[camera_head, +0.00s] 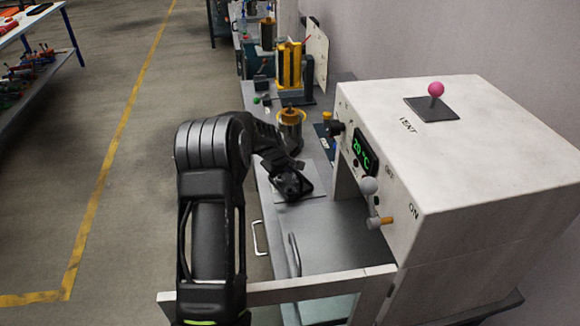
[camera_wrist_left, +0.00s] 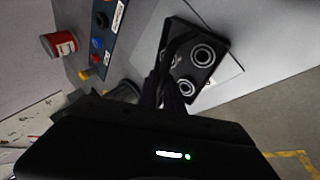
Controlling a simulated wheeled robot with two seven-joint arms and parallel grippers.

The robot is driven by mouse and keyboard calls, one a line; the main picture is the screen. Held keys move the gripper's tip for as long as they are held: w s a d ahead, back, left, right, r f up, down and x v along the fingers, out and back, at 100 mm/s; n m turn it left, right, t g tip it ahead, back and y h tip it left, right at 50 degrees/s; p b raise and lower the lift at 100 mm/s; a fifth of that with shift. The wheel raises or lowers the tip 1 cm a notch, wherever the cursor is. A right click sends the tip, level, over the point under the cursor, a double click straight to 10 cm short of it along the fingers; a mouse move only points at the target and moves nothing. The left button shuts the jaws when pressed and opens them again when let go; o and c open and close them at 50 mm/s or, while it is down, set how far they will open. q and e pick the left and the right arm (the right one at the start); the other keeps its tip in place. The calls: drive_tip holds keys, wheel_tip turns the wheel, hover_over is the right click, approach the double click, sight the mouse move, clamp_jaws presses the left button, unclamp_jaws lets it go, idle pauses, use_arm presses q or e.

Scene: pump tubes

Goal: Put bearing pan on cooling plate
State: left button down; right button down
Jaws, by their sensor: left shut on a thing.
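The bearing pan (camera_wrist_left: 210,62) is a small black square tray with several round metal bearings in it. My left gripper (camera_wrist_left: 172,88) is shut on its edge. In the head view my left gripper (camera_head: 290,182) is over the bench, with the dark pan mostly hidden by the wrist. A thin pale plate, which looks like the cooling plate (camera_wrist_left: 230,76), lies flat on the bench under the pan. Its edge shows past the pan in the wrist view. I cannot tell whether the pan touches it. My right gripper is not in view.
A white oven-like box (camera_head: 480,150) with a 20 °C display stands right of the gripper. Its open door (camera_head: 320,285) extends across the front. A brass-topped pot (camera_head: 290,130) and yellow device (camera_head: 290,65) stand behind. A red can (camera_wrist_left: 60,44) shows in the wrist view.

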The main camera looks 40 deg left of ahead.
use_arm(q)
drive_tip(key=c, duration=1.5)
unclamp_jaws()
drive_tip(key=shift+f, duration=0.1)
drive_tip(key=shift+s+r, duration=0.2)
drive_tip(key=shift+r, duration=0.35)
drive_tip(key=v, duration=1.1)
drive_tip(key=shift+d, duration=0.15)
